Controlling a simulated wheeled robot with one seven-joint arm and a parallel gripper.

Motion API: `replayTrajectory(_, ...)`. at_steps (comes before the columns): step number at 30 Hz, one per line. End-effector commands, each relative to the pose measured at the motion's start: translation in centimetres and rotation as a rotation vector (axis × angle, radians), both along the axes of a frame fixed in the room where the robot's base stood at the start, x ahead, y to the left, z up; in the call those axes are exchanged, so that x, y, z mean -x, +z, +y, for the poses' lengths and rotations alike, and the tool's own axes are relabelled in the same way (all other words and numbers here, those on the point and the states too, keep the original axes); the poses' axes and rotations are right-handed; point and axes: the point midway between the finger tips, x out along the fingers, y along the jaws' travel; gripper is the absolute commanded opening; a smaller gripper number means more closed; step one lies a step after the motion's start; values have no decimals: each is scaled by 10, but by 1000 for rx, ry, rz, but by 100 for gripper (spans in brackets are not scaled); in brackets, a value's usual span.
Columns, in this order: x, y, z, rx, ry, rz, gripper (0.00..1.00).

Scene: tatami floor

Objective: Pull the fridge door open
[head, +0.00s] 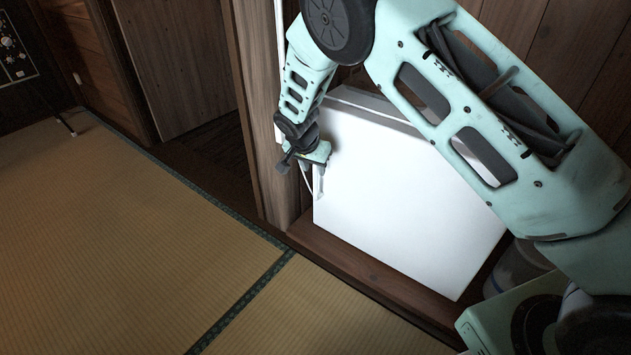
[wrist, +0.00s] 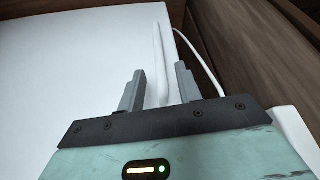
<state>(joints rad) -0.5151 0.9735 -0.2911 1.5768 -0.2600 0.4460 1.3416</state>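The white fridge (head: 410,195) stands in a wooden recess, and its broad front face looks shut, with no gap seen. Its slim white upright handle (wrist: 157,50) shows in the wrist view near the right edge of the white face. My gripper (head: 319,168) is at the upper left edge of the fridge front in the head view. In the wrist view my gripper (wrist: 159,72) has its two grey fingers apart, one on each side of the handle's line. Gaps show between fingers and handle. The handle's lower end is hidden by the gripper body.
A wooden post (head: 262,110) stands just left of the fridge. A thin white cable (wrist: 203,62) runs beside the handle. A wooden sill (head: 365,268) lies in front of the fridge. The tatami floor (head: 130,240) is clear at the left.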

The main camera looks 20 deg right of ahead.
Motion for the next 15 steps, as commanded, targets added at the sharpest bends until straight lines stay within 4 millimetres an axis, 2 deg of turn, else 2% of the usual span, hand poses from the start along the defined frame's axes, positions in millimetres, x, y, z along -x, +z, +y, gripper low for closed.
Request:
replayTrajectory(1, -3, -14, -3, -1, -1, 0, 34)
replayTrajectory(6, -10, -34, -9, -1, 0, -1, 34)
replayTrajectory(15, -13, -42, -12, -1, -1, -1, 34)
